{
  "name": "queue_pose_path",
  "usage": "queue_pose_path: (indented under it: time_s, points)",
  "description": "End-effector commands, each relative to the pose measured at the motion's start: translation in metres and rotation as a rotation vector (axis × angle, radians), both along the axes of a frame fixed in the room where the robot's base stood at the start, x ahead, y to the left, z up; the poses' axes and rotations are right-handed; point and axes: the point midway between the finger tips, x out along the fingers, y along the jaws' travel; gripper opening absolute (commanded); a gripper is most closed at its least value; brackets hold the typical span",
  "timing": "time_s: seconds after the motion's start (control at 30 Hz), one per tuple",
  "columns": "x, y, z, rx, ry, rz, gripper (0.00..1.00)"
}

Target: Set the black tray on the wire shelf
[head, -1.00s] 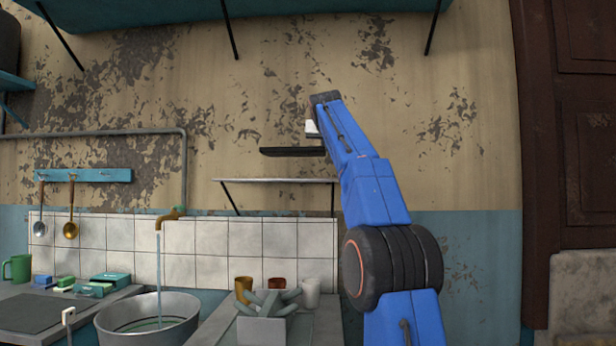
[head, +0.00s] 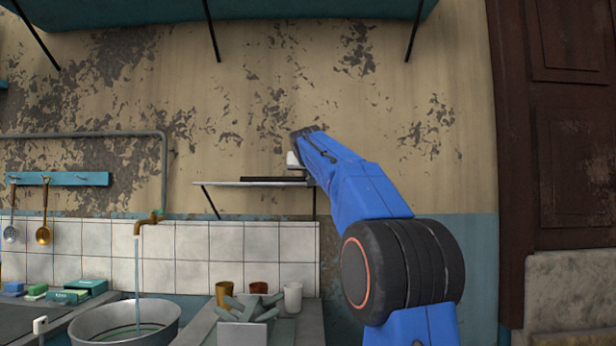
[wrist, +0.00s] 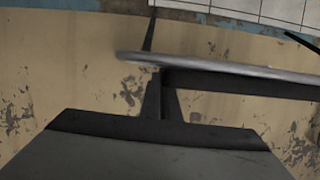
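The black tray (head: 262,179) is a thin dark slab, seen nearly edge-on in the head view. It lies level at the top of the wire shelf (head: 225,185), over its right part. I cannot tell whether it touches or sits just above the surface. My gripper (head: 298,172) is at the tray's right end and appears shut on it. In the wrist view the tray (wrist: 240,86) is a dark bar against the shelf's grey edge (wrist: 200,64), and the gripper's dark fingers (wrist: 160,96) meet the tray's left end. The fingertips' contact is partly hidden.
A tiled wall and a tap (head: 147,222) over a metal basin (head: 165,322) are below left. Several cups, including a white one (head: 293,297), stand on the counter below the shelf. A teal shelf (head: 300,10) hangs above.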

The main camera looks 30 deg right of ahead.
Motion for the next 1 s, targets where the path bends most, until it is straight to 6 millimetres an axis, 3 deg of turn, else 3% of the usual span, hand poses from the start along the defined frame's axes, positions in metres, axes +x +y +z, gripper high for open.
queue_pose_path:
  time_s: [0.23,0.33,0.73,1.0]
  points:
    - [0.000,0.000,0.000,0.000,-0.001,0.000,0.00]
    - [0.000,0.000,0.000,0.001,-0.001,0.000,0.21]
    - [-0.004,0.003,0.003,0.000,-0.001,0.000,0.21]
    - [-0.039,0.026,0.016,0.001,-0.003,0.001,0.21]
